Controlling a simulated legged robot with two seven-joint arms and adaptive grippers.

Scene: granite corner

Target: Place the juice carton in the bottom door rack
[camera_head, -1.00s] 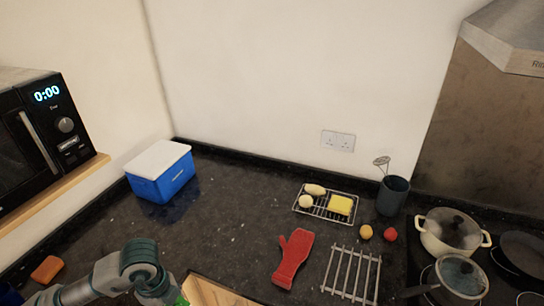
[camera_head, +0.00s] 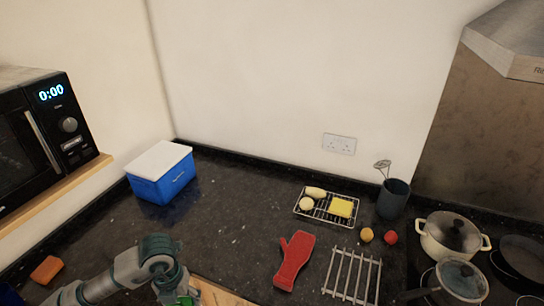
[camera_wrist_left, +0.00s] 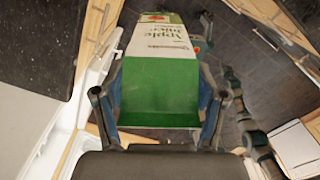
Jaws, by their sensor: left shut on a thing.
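The juice carton (camera_wrist_left: 155,45) is white and green with "Apple Juice" lettering. In the left wrist view it lies between the two fingers of my left gripper (camera_wrist_left: 160,108), which is shut on it. In the head view my left arm comes in at the bottom left, and the left gripper (camera_head: 178,292) is at the lower edge, its fingers mostly cut off. A small green bit of the carton (camera_head: 186,301) shows there. White panels (camera_wrist_left: 35,110) stand left of the carton in the wrist view; I cannot tell which part is the bottom door rack.
The dark granite counter (camera_head: 225,225) holds a blue cooler box (camera_head: 162,178), a red oven mitt (camera_head: 293,260), a metal trivet (camera_head: 352,276) and a wire rack with food (camera_head: 327,206). Dark floor tiles (camera_wrist_left: 235,50) show beyond the carton. Wooden cabinet fronts (camera_wrist_left: 98,25) flank it.

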